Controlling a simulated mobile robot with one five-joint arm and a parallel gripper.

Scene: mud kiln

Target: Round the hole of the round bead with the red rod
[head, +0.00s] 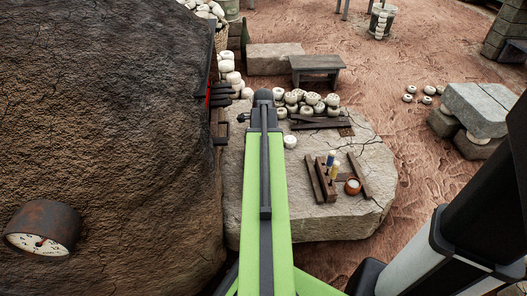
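A single white bead (290,142) lies on the stone slab (345,217), just right of my green arm. More pale beads (303,101) are piled at the slab's back edge. I cannot tell which bead is the round one, and no bead hole shows clearly. I make out no red rod. My arm reaches forward over the slab's left part; its far end is dark, and my gripper cannot be made out.
A bench (316,63) stands behind. The slab's front is clear.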

